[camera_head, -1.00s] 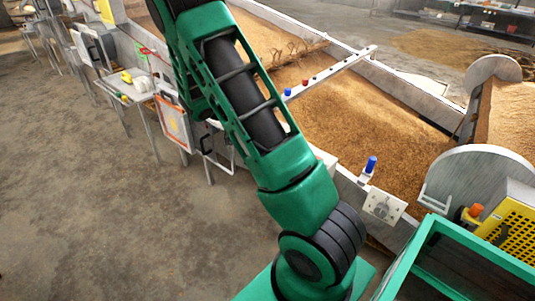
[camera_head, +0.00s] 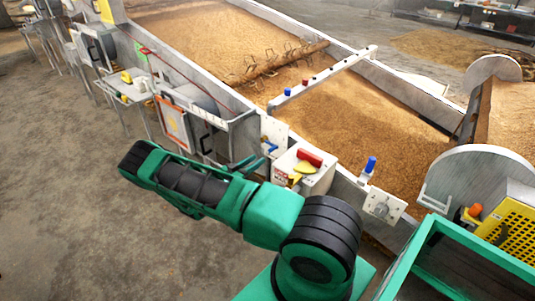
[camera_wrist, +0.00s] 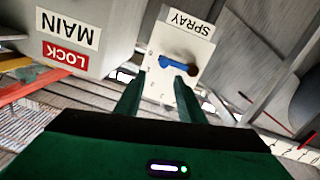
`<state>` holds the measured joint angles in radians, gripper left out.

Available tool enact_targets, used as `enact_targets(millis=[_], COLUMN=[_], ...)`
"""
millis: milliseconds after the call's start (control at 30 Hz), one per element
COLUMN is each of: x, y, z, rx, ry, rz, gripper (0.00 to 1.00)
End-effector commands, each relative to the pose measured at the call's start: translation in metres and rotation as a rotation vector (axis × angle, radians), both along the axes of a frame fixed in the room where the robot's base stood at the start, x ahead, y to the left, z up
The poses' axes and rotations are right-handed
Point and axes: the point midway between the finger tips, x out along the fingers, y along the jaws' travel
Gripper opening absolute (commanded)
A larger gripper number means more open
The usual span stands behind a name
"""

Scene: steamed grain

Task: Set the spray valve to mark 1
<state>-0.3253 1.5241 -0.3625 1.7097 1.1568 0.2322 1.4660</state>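The spray valve (camera_wrist: 178,63) is a blue lever on a white plate (camera_wrist: 172,40) labelled SPRAY, upside down in the wrist view. A dark reddish knob sits at the lever's right end. The plate has small marks, too small to read. In the head view the plate (camera_head: 274,130) stands on the trough's near wall, with the blue lever low on it. My gripper (camera_wrist: 160,76) is open, its two green fingers pointing at the plate on either side of the lever's lower area. I cannot tell whether they touch it. Nothing is visibly held.
A dial plate (camera_head: 384,206) and blue knob (camera_head: 371,164) are farther right.

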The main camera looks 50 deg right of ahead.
Motion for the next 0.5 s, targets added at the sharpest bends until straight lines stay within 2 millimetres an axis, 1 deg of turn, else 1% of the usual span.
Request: enact_targets(millis=[33, 100, 267, 367, 500], x=[0.001, 0.003, 0.004, 0.004, 0.006], y=[0.001, 0.002, -0.004, -0.017, -0.041], z=[-0.005, -0.009, -0.011, -0.011, -0.011], rx=[-0.013, -0.024, -0.033, -0.031, -0.031], ry=[-0.004, -0.012, -0.017, -0.016, -0.018], rz=[0.016, 0.03, 0.039, 0.037, 0.036], gripper=[0.36, 0.36, 0.36, 0.36, 0.36])
